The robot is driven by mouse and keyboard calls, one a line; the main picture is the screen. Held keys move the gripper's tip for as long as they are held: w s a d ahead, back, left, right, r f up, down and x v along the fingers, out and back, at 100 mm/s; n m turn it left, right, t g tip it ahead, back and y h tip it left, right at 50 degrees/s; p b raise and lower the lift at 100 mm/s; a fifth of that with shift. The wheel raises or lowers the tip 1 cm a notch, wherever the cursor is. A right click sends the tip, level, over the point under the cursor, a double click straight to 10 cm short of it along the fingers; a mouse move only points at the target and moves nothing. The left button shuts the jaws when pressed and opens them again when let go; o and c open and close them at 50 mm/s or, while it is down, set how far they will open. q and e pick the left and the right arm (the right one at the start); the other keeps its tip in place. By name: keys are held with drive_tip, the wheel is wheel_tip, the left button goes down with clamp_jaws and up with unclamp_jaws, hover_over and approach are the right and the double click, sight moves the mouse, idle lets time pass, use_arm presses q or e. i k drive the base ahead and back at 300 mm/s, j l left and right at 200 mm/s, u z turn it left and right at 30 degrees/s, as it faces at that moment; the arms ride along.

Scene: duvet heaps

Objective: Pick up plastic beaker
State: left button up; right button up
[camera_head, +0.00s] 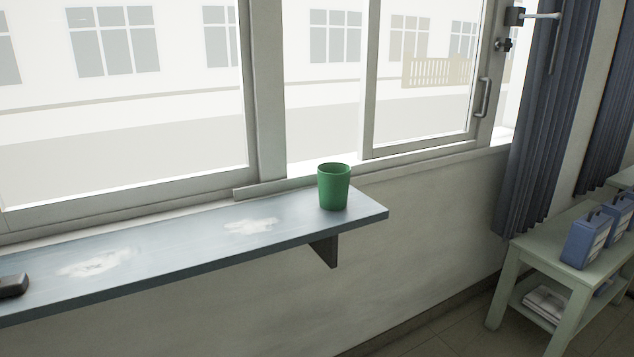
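A green plastic beaker (333,188) stands upright near the right end of a blue-grey wall shelf (190,240) below the window. Its open top faces up, and nothing touches it from the sides. Neither of my grippers shows in the head view.
Two whitish patches (250,226) mark the shelf top. A dark object (13,285) sits at the shelf's left end. A bracket (324,250) supports the right end. At right, a pale green table (550,247) carries blue boxes (587,240). A dark blue curtain (543,130) hangs behind it.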

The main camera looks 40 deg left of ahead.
sight(334, 177)
drive_tip(key=i+l+u, duration=0.25)
drive_tip(key=i+l, duration=0.15)
drive_tip(key=l, duration=0.15)
drive_tip(key=i+l+u, duration=0.15)
drive_tip(key=l, duration=0.2)
drive_tip(key=i+l+u, duration=0.15)
drive_tip(key=l, duration=0.15)
